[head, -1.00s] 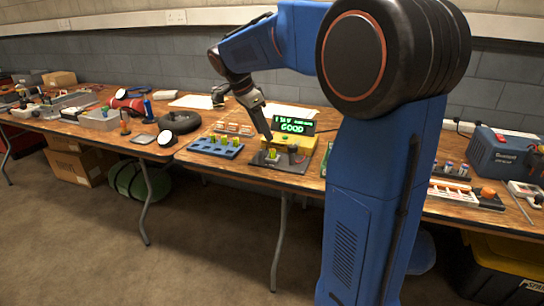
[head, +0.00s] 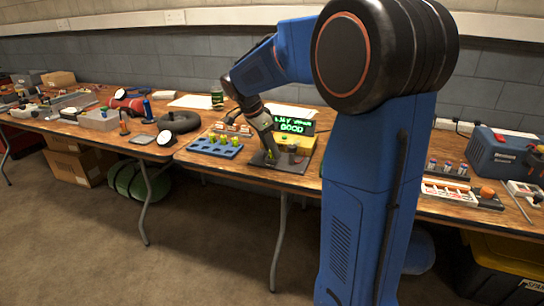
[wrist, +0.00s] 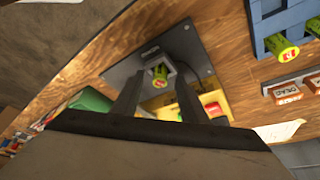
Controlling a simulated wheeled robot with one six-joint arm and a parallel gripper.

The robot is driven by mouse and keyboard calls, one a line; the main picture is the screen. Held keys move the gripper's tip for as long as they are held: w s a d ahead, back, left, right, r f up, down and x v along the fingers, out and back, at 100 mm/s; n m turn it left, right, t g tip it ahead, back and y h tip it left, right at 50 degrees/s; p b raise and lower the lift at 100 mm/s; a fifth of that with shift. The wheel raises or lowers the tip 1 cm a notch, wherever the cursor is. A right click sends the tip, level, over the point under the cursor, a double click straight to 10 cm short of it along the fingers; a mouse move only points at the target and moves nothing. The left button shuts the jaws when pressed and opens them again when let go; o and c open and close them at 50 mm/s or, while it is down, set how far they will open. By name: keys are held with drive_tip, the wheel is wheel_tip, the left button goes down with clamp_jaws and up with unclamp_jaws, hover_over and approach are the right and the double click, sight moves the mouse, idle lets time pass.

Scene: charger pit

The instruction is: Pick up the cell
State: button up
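The cell is a small green-yellow cylinder (wrist: 160,73) standing in the holder of a dark plate (wrist: 203,58), seen near the middle of the wrist view. In the head view the dark plate (head: 290,166) lies in front of the yellow tester (head: 308,146), whose green display (head: 293,126) reads "GOOD". My gripper (head: 271,152) points down over the plate. In the wrist view its two fingers (wrist: 158,82) are apart, one on either side of the cell. I cannot tell whether they touch it.
A dark green can (head: 217,99) stands further back. The table's front edge is close to the plate.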

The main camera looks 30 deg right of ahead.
clamp_jaws()
drive_tip(key=shift+r, duration=0.1)
